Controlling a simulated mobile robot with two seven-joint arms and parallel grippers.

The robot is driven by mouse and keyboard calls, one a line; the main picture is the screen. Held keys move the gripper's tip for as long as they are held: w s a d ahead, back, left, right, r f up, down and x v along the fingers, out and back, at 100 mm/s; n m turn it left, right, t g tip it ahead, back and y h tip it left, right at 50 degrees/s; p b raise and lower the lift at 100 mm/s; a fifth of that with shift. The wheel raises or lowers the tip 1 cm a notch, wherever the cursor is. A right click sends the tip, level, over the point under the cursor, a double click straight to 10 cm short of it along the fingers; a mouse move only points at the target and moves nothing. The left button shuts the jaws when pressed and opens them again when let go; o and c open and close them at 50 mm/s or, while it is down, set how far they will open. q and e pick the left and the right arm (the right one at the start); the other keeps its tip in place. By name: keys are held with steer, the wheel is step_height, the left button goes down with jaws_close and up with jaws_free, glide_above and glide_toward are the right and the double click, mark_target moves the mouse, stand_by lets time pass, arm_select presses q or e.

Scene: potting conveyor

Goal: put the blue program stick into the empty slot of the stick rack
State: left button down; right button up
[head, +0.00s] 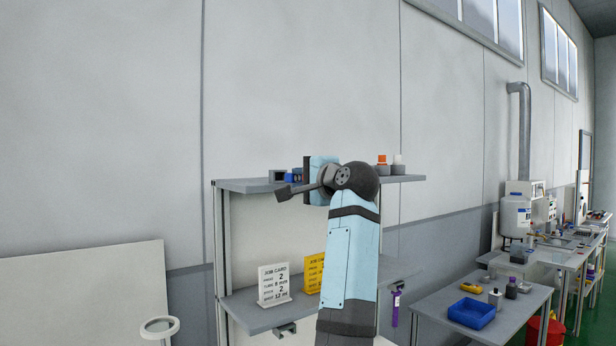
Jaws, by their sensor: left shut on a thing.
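My left gripper (290,190) is at the front edge of the upper shelf (243,185), turned away to the left and partly hidden by its own wrist. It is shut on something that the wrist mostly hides. A small blue piece (297,177), which looks like the blue program stick, shows right beside the gripper's jaws. A small dark block with a blue side (279,177) sits on the shelf just left of it; it may be the stick rack, but its slots are too small to tell. My right gripper is out of view.
An orange-capped container (382,164) and a white-capped one (398,164) stand at the shelf's right end. White (274,285) and yellow (314,274) job cards stand on the lower shelf (250,312). A purple item (395,309) hangs at its right. A blue tray (471,313) lies on the side table.

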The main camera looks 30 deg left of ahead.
mark_target(296, 179)
arm_select(q)
steer(key=shift+w+a, duration=0.1)
steer(key=shift+a, duration=0.2)
steer(key=shift+a+f, duration=0.1)
steer(key=shift+b, duration=0.35)
steer(key=shift+a, duration=0.1)
steer(key=shift+b, duration=0.85)
stand_by(1.0)
steer(key=shift+x, duration=1.3)
steer(key=c, duration=0.9)
jaws_free()
steer(key=shift+a, duration=0.1)
